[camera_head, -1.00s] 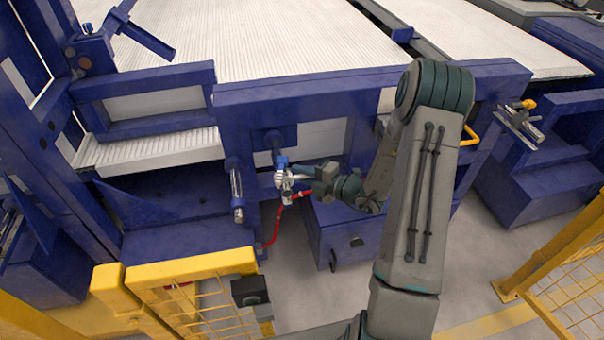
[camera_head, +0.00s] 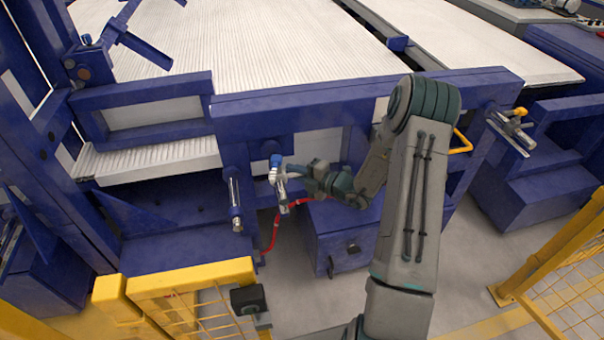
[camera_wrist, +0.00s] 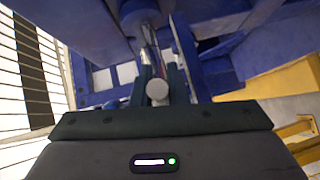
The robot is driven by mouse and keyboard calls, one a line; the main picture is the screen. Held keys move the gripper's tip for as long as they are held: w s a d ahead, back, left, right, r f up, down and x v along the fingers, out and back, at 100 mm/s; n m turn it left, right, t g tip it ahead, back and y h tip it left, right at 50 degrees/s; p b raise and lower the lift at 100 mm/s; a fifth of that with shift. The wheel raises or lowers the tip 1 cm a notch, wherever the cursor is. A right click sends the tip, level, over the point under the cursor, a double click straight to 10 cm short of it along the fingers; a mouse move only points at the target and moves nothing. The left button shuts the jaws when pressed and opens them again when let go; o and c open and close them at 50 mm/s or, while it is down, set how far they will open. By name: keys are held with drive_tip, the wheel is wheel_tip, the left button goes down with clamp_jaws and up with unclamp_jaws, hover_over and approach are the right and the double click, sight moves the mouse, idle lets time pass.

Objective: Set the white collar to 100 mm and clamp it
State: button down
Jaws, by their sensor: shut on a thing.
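The white collar appears as a small white part (camera_head: 273,175) on a short metal rod (camera_head: 284,200) at the front of the blue frame, with a small blue piece (camera_head: 275,160) just above it. My gripper (camera_head: 283,174) is at this white part, coming from the right. In the wrist view, my gripper (camera_wrist: 158,84) is shut on a pale round-ended part (camera_wrist: 157,91). I cannot tell whether this is the collar itself or its clamp piece. The scale reading is too small to make out, and the fingers hide part of the rod.
A similar metal rod (camera_head: 235,198) hangs to the left. A red hose (camera_head: 273,232) hangs below my gripper, beside a blue box (camera_head: 350,238). A yellow guard fence (camera_head: 190,278) stands in front at the left.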

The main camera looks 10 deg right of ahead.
drive_tip(key=shift+w, duration=0.3)
drive_tip(key=c, duration=1.4)
unclamp_jaws()
drive_tip(key=shift+c, duration=0.2)
drive_tip(key=shift+s+d, duration=0.1)
drive_tip(key=v, duration=1.3)
drive_tip(key=shift+s+d, duration=0.2)
drive_tip(key=shift+s, duration=0.05)
